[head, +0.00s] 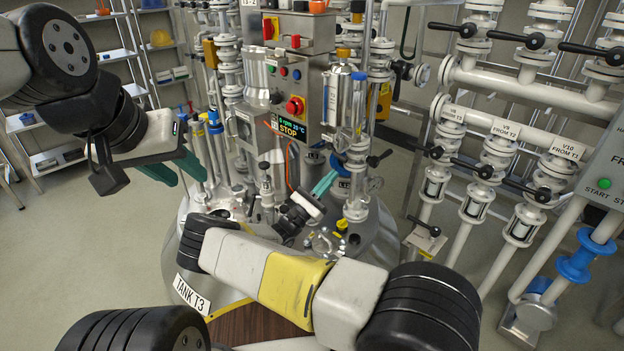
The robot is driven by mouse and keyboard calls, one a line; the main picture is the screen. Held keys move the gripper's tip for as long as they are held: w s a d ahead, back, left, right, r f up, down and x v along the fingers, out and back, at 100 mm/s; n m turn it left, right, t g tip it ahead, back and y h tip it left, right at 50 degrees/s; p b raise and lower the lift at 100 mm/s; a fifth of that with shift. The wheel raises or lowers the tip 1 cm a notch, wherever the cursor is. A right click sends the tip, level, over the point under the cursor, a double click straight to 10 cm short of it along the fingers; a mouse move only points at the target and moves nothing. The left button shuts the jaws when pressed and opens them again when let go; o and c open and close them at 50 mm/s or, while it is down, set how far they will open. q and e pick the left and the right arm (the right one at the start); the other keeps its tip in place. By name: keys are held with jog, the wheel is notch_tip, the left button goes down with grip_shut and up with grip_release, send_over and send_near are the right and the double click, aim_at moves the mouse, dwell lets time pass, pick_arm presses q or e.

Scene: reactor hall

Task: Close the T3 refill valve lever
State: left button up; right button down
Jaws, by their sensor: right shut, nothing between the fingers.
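Tank T3 (193,291) stands in front of me, its metal top crowded with pipes and fittings. No lever in view carries a readable T3 refill label.
On the right, a pipe rack (530,95) carries several black levers; labels include V9 (508,130) and V10 (568,148). Shelves (105,55) are at the back left. The left floor is clear.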

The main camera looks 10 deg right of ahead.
aim_at(337, 153)
jog(key=shift+s+d+r, duration=0.1)
jog(key=shift+d+r, duration=0.15)
jog(key=shift+r, duration=0.7)
jog(key=shift+d+r, duration=0.2)
jog(key=shift+r, duration=0.7)
